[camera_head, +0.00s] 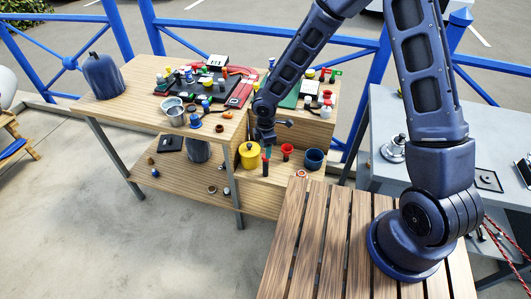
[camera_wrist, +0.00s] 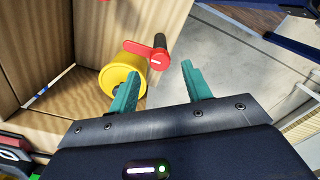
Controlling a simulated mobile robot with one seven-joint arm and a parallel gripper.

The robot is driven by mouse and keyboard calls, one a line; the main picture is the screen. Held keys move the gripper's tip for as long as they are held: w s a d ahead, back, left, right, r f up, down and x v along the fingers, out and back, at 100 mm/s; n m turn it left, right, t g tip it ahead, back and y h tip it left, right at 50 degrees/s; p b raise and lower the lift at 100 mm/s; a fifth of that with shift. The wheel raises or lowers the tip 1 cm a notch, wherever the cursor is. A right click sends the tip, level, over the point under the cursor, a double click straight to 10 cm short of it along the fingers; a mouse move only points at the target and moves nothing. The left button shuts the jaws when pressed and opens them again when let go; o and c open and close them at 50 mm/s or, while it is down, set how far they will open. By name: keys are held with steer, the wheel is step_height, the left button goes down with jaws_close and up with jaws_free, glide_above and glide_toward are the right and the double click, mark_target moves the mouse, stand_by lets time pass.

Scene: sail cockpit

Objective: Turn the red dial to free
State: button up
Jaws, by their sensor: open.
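A red piece with a white mark, likely the red dial (camera_wrist: 157,58), shows in the wrist view at the upper middle. It lies between and beyond my fingertips, against a yellow cylinder (camera_wrist: 117,76). A black grip (camera_wrist: 161,43) sticks out beside it. My gripper (camera_wrist: 159,82) is open, its two teal fingers apart. The left finger overlaps the yellow cylinder in the picture; I cannot tell whether it touches. In the head view my gripper (camera_head: 268,148) hangs over the low wooden shelf, just right of the yellow cylinder (camera_head: 249,155). The dial's setting labels are not readable.
A red cup (camera_head: 287,150) and a blue cup (camera_head: 314,158) stand to the right on the low shelf. The wooden table (camera_head: 133,90) at left holds many small parts. A slatted wooden table (camera_head: 315,240) is in front. Wooden panels (camera_wrist: 97,28) stand left in the wrist view.

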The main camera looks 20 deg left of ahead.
step_height(320, 180, up, 7)
stand_by(0.3)
stand_by(0.4)
steer(key=w+d+r+m+t, duration=0.1)
steer(key=w+d+r+m, duration=0.3)
steer(key=d+r, duration=0.3)
steer(key=w+d+r+m+t+h, duration=0.1)
steer(key=w+d+r+m, duration=0.3)
steer(key=d, duration=0.5)
steer(key=w+d+r+m+t, duration=0.1)
steer(key=w+d+r+m, duration=0.2)
steer(key=d+r, duration=0.55)
steer(key=s+d+r+m, duration=0.4)
steer(key=s+d, duration=0.1)
steer(key=d, duration=0.2)
steer(key=s+d+r+m+t, duration=0.1)
steer(key=s+d+r+m, duration=0.3)
steer(key=d, duration=0.4)
steer(key=s+d+r+m+y, duration=0.1)
steer(key=s+d+r+m, duration=0.3)
steer(key=d, duration=0.4)
steer(key=shift+s+d+m+t, duration=0.25)
steer(key=shift+s+m+t, duration=0.05)
steer(key=shift+s+m, duration=0.65)
